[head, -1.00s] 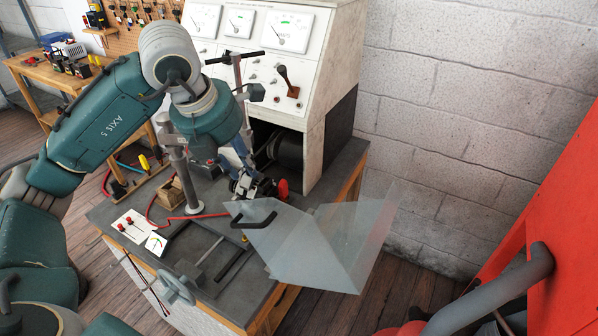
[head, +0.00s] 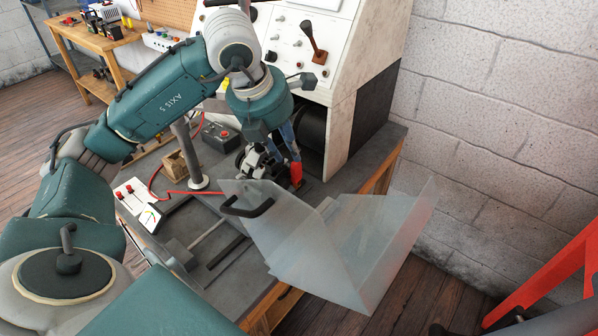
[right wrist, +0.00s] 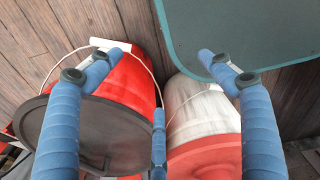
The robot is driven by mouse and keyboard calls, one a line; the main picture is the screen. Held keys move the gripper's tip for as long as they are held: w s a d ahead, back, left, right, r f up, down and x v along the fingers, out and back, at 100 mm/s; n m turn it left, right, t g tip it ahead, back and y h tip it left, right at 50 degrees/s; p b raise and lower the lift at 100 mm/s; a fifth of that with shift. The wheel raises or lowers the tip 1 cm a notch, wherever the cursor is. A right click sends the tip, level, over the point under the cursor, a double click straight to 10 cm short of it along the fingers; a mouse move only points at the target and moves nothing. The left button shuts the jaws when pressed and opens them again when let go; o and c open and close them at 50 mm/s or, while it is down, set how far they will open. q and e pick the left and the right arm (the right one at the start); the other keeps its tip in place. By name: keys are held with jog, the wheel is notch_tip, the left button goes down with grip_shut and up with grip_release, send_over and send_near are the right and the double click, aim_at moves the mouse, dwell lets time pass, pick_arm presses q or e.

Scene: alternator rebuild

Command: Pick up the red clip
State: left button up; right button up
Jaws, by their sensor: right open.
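A red clip-like piece (head: 296,173) stands upright on the bench by the dark and silver alternator (head: 258,162), behind the clear guard. My left gripper (head: 288,148) points down from above. One blue finger is right over the red piece and seems to meet its top. The other fingers are mostly hidden behind the wrist and the alternator, so whether it is open or shut does not show. My right gripper (right wrist: 163,55) is open and empty in the right wrist view, its blue fingers spread above buckets on the floor.
The clear guard (head: 335,245) with its black handle (head: 246,208) juts over the front of the grey bench (head: 225,290). A white meter console (head: 372,50) stands behind. A red lead (head: 190,192) crosses the bench.

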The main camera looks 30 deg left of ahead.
aim_at(292, 163)
pick_arm(q)
jog(key=shift+p+x, duration=0.7)
jog(key=shift+x, duration=3.4)
jog(key=shift+s+f, duration=0.1)
jog(key=shift+s, duration=0.05)
jog(key=c, duration=0.5)
jog(key=shift+o, duration=0.2)
